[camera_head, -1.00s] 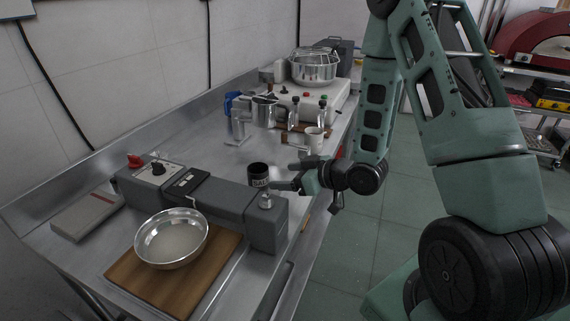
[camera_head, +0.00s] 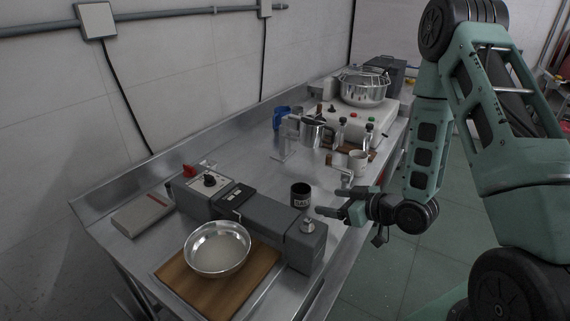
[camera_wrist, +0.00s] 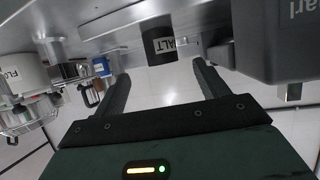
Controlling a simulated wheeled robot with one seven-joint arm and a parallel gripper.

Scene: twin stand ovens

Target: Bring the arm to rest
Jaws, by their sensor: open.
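My gripper (camera_head: 341,204) is over the front edge of the steel counter in the head view, to the right of a small black jar labelled SALT (camera_head: 300,195). Its two fingers are apart and nothing is between them. In the wrist view my gripper (camera_wrist: 160,88) shows both dark fingers spread, with the jar (camera_wrist: 159,44) beyond the fingertips and not touched. My arm reaches in from the right, with the elbow high and the forearm hanging down.
A grey machine (camera_head: 262,214) stands close left of my gripper. A steel bowl (camera_head: 217,249) sits on a wooden board (camera_head: 180,278). A white mug (camera_head: 357,162) and a metal pitcher (camera_head: 311,131) stand behind. The floor (camera_head: 400,265) right of the counter is clear.

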